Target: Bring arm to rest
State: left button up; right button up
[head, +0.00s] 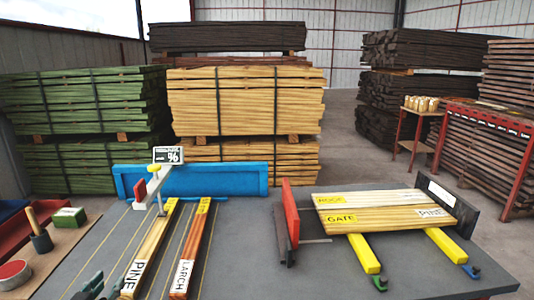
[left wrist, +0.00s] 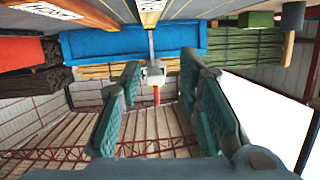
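My left gripper (head: 100,286) shows at the bottom left edge of the head view, low over the grey table's near edge. In the left wrist view its two teal-padded fingers (left wrist: 160,68) stand wide apart with nothing held between them. Beyond the fingers, a white and red handled device (left wrist: 154,75) shows in the gap, apart from them. My right gripper is not seen in either view.
A LARCH board (head: 191,250) lies right of the PINE board. A blue tray (head: 225,180) is behind them. Labelled boards (head: 385,210) rest on yellow bars (head: 364,253) at right, near a red upright plate (head: 290,212).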

pick_arm(q)
jog(key=s+d+f+g, duration=0.5)
jog(key=s+d+f, duration=0.1)
jog(key=s+f, duration=0.6)
jog(key=s+d+f+m+g+h, duration=0.1)
jog(key=s+d+f+m+g, duration=0.15)
jog(key=s+d+f, duration=0.4)
jog(key=s+d+f+m+g+h, duration=0.15)
jog(key=s+d+g, duration=0.25)
jog(key=s, duration=0.5)
notch_tip(320, 180, down, 18)
jog(key=s+a+r+n+p, duration=0.1)
jog(key=s+a+p, duration=0.1)
jog(key=p, duration=0.1)
jog(key=s+f+g+p, duration=0.2)
jog(key=s+f, duration=0.7)
jog(key=s, duration=0.4)
jog(key=shift+a+f+n, duration=0.25)
jog(key=shift+a+n, duration=0.05)
jog(key=shift+a, duration=0.1)
